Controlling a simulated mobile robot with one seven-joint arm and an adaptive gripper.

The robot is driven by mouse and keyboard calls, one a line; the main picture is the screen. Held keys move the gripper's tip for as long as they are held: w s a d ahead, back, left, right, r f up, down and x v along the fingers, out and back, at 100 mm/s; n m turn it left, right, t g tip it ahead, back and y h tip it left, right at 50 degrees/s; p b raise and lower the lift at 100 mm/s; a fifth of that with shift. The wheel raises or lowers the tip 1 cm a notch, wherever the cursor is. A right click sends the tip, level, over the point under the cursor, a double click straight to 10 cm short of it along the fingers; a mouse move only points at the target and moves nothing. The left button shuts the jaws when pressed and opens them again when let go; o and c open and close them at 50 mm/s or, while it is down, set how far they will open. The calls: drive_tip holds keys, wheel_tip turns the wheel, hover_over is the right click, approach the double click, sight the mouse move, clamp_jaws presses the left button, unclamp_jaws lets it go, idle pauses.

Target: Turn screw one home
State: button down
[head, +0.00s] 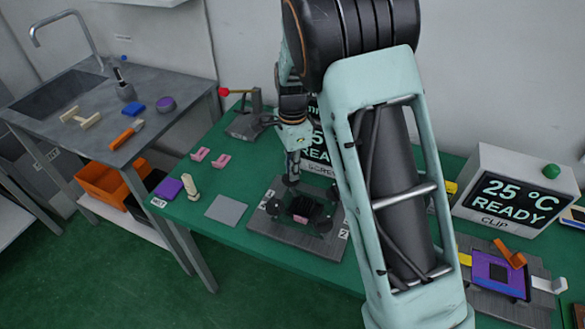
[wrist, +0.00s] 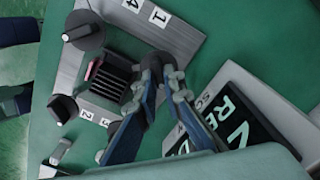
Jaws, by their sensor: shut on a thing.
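The screw fixture is a grey plate (head: 262,223) with several dark knob-like screws around a finned black block (head: 303,208) in its middle. My gripper (head: 291,176) points down at the plate's back screw (head: 290,182) and is shut on it. In the wrist view my gripper's fingertips (wrist: 158,74) close beside the finned block (wrist: 112,78) and mostly hide the held screw. A free knob (wrist: 84,32) stands at the plate's upper end, and another (wrist: 64,108) stands lower left. Number cards lie on the plate; I cannot tell which number belongs to the held screw.
A display box reading READY (wrist: 240,112) stands close beside my gripper. On the green bench are a lever fixture (head: 245,122), pink blocks (head: 201,154), a grey pad (head: 226,210) and a purple pad (head: 168,188). The CLIP display box (head: 512,193) is at the right.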

idle(0.4)
drive_tip(key=c, duration=2)
unclamp_jaws()
drive_tip(key=shift+c, duration=0.2)
wheel_tip(320, 180, up, 12)
drive_tip(key=shift+r, duration=0.1)
